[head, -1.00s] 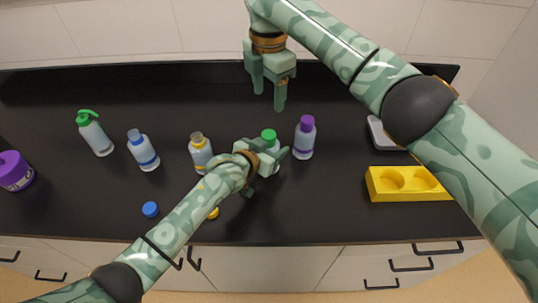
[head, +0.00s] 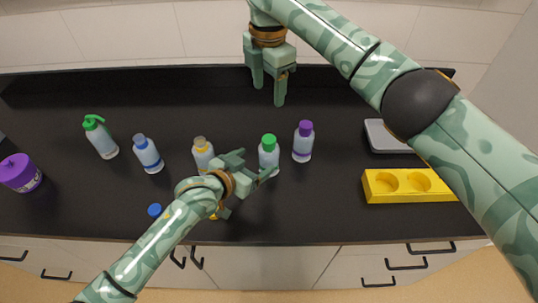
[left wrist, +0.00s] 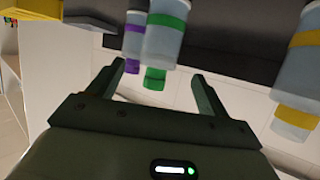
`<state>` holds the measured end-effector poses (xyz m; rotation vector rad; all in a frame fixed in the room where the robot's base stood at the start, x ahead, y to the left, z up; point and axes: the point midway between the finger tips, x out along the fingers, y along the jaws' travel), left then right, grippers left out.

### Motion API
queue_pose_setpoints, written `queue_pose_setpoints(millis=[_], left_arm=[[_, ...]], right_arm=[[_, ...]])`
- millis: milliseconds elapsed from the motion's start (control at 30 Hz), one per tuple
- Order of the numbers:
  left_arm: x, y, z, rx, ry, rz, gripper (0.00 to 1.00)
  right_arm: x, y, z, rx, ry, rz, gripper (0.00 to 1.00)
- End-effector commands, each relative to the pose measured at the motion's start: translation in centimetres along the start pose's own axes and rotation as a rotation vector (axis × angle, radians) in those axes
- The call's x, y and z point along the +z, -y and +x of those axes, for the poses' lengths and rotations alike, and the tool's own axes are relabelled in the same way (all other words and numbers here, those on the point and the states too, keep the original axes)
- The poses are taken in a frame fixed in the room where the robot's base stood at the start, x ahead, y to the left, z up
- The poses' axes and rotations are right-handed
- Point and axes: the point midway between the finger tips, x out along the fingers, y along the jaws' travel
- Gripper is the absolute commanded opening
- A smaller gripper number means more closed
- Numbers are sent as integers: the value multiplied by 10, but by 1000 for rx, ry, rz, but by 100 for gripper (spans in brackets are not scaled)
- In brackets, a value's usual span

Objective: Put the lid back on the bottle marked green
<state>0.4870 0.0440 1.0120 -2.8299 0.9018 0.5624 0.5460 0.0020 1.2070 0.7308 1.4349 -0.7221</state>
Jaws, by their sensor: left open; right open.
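The green-marked bottle (head: 268,159) stands upright on the counter, with a green lid (head: 269,140) on its top. In the left wrist view, which is upside down, the same bottle (left wrist: 165,42) and green lid (left wrist: 154,79) show beyond and between the open fingers. My left gripper (head: 257,167) is open and empty, just left of the bottle; the lid is clear of its fingers. My right gripper (head: 268,93) is open and empty, pointing down over the back of the counter.
A purple-capped bottle (head: 303,145) stands right of the green one. A yellow-banded bottle (head: 203,158), a blue-banded bottle (head: 148,156) and a green pump bottle (head: 101,138) stand left. A blue lid (head: 154,210) lies in front. A yellow block (head: 400,196), grey tray (head: 384,140) and purple jar (head: 20,175) sit at the sides.

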Motion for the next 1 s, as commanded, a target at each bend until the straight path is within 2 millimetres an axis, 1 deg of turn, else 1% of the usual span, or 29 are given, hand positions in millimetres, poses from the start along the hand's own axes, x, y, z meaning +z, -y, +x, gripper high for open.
queue_pose_setpoints(millis=[33, 100, 200, 333, 500, 1000], left_arm=[[-2, 0, -14, 0, 1, 1, 78], [-1, 0, -28, 0, 1, 2, 78], [-1, 0, -46, 1, 1, 0, 78], [0, 0, -61, 0, 0, 0, 78], [0, 0, -68, 1, 0, 1, 78], [0, 0, -68, 0, 0, 0, 78]], right_arm=[[0, 0, -7, 1, 1, 0, 58], [0, 0, -10, 2, 2, 0, 58], [0, 0, -14, 3, 2, 0, 58], [0, 1, -17, 3, 3, 0, 58], [0, 1, -18, 3, 3, 0, 58], [0, 1, -17, 3, 2, 0, 58]])
